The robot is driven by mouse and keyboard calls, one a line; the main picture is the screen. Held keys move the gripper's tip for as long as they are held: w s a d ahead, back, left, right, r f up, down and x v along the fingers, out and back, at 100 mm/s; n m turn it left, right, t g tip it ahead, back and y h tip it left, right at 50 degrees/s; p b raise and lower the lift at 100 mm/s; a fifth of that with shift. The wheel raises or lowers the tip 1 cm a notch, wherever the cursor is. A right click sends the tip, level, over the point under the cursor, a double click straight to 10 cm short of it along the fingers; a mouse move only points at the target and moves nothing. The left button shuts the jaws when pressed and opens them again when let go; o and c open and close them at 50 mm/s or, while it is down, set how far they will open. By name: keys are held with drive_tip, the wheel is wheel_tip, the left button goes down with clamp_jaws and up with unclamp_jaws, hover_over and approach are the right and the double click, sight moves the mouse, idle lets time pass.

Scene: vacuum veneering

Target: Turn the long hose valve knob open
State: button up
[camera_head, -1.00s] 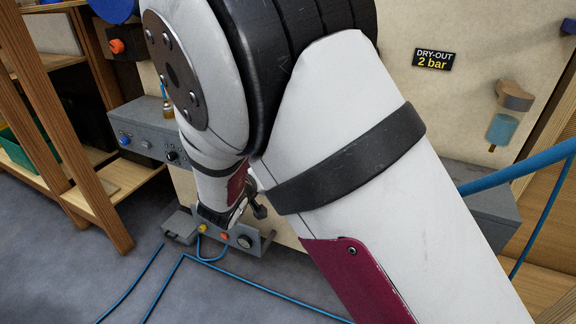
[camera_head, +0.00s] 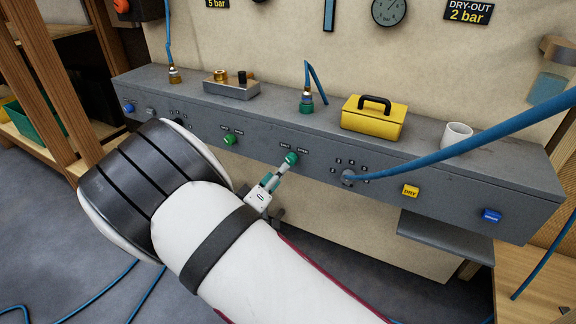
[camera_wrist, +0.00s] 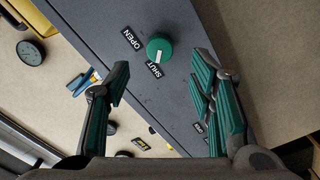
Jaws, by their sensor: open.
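A green knob (camera_head: 291,158) is on the front of the grey bench, between SHUT and OPEN labels. It also shows in the wrist view (camera_wrist: 158,48), its white mark toward the SHUT label (camera_wrist: 155,70). My gripper (camera_head: 280,174) is in front of this knob, its teal-padded fingers pointing at it. In the wrist view the open fingers (camera_wrist: 162,68) are spread on either side of the knob, with nothing between them; contact is not evident. A second green knob (camera_head: 230,139) sits farther left. The frames do not clearly show which knob serves the long hose.
A blue hose (camera_head: 460,140) runs right from a port (camera_head: 348,177) on the bench front (camera_head: 325,185). A yellow box (camera_head: 374,122), a white cup (camera_head: 457,136) and hose fittings (camera_head: 306,100) stand on top.

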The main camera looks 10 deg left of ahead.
sight(289, 161)
drive_tip(key=b+x, duration=0.1)
drive_tip(key=x, duration=0.6)
drive_tip(key=shift+c, duration=0.6)
drive_tip(key=c, duration=1.1)
